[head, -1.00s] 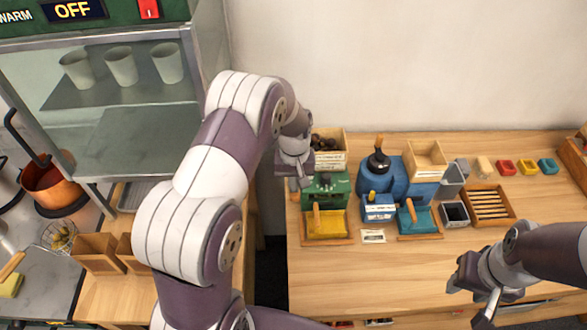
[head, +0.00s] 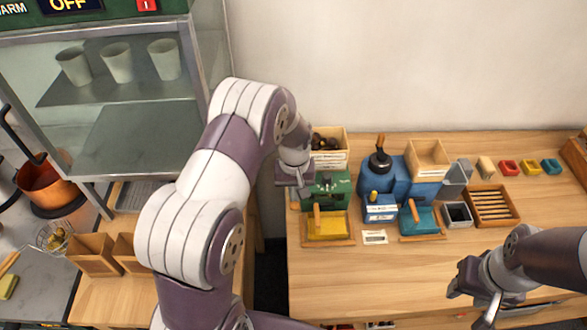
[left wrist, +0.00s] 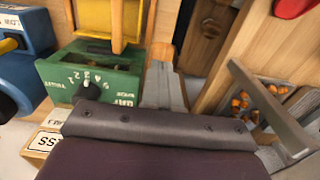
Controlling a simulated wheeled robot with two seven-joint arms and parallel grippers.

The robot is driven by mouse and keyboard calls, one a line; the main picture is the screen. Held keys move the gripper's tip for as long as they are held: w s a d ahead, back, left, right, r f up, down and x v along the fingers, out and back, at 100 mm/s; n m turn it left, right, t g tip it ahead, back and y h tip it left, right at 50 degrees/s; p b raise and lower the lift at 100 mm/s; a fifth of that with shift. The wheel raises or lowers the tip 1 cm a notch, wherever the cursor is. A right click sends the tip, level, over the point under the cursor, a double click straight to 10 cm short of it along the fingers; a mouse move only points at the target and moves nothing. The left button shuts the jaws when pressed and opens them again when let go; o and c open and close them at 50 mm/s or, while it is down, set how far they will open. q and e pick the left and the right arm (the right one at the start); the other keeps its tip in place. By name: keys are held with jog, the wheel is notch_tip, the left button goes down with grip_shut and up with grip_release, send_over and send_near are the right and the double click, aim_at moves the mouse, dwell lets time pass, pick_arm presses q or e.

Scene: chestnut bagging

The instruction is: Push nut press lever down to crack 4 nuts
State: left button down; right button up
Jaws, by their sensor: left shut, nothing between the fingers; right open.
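A green machine (head: 338,187) stands at the left end of the table, with a yellow tray (head: 330,228) with a wooden handle (head: 317,216) in front of it. In the left wrist view the green machine (left wrist: 110,72) shows a black dial with numbers. My left gripper (head: 296,192) points down at its left side, shut and empty; its grey fingers show in the left wrist view (left wrist: 163,85). I cannot tell whether they touch a lever; no press lever shows clearly there. A wooden crate (head: 338,160) of dark nuts stands behind. My right gripper (head: 474,300) is open and empty at front right.
A slatted wooden tray (head: 491,205) lies further right. The table's front middle is clear. A glass-fronted cabinet (head: 130,130) stands left of my arm.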

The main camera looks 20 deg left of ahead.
pick_arm(q)
jog(key=shift+s+f, duration=0.1)
jog(key=shift+f, duration=0.4)
jog(key=shift+f+b, duration=0.25)
jog(key=shift+b, duration=0.05)
notch_tip(320, 180, up, 9)
jog(key=p, duration=0.7)
jog(key=shift+w+a+r, duration=0.15)
jog(key=shift+w, duration=0.25)
jog(key=shift+f+b, duration=0.55)
jog(key=shift+f, duration=0.65)
